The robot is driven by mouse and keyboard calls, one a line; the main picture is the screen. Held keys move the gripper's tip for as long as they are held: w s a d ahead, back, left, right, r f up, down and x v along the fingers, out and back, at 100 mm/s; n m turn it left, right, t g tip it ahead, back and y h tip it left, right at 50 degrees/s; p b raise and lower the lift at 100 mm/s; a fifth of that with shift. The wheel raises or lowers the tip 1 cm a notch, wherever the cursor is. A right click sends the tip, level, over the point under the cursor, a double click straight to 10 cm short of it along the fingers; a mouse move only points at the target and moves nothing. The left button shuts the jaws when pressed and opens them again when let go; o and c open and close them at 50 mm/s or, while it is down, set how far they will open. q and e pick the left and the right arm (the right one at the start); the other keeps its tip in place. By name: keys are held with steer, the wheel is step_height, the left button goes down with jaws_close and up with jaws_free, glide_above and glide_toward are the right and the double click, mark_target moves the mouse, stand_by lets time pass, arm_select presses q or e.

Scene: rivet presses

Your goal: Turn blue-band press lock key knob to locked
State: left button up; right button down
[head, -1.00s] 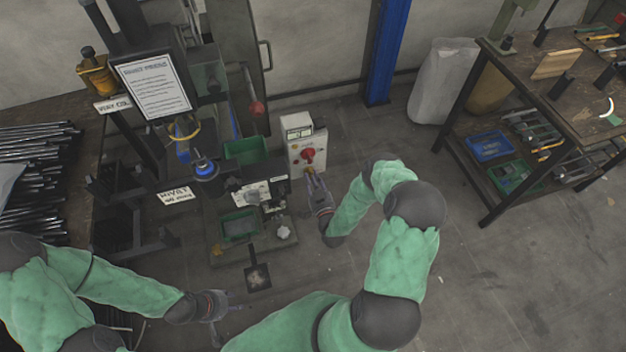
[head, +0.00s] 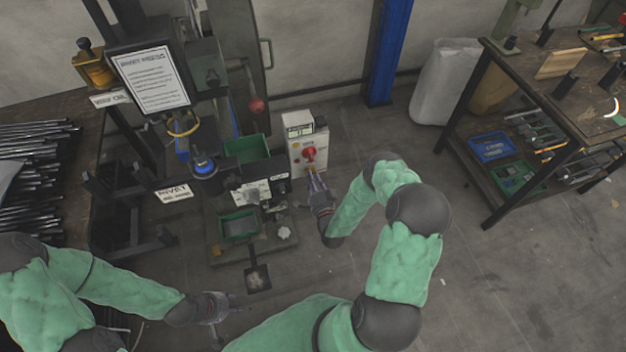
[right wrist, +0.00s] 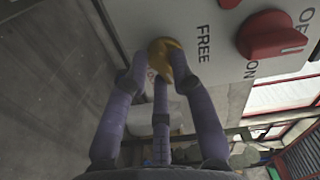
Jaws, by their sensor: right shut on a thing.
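A yellow lock key knob (right wrist: 163,50) sits on the white control box (head: 296,157) beside the rivet press. My right gripper (right wrist: 158,78) is shut on the knob, with its fingers around it in the right wrist view. The word FREE is printed right of the knob; a red mark lies partly hidden behind the fingers. In the head view, my right gripper (head: 315,179) is at the lower front of the box and hides the knob. The press carries a blue ring (head: 204,166). My left gripper (head: 236,304) is low at the front, away from the box; its jaw opening is unclear.
A red rotary switch (right wrist: 272,35), marked ON and OFF, is on the same panel, close to the knob. Green bins (head: 246,148) stand left of the box. A blue post (head: 387,55) and a workbench (head: 570,80) are at the right. Floor between is open.

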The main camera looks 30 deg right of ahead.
steer(key=shift+m, duration=2)
steer(key=c, duration=1)
jaws_free()
steer(key=shift+c, duration=0.2)
steer(key=shift+s, duration=0.1)
steer(key=v, duration=1.2)
steer(key=shift+w+a, duration=0.15)
steer(key=shift+w, duration=0.05)
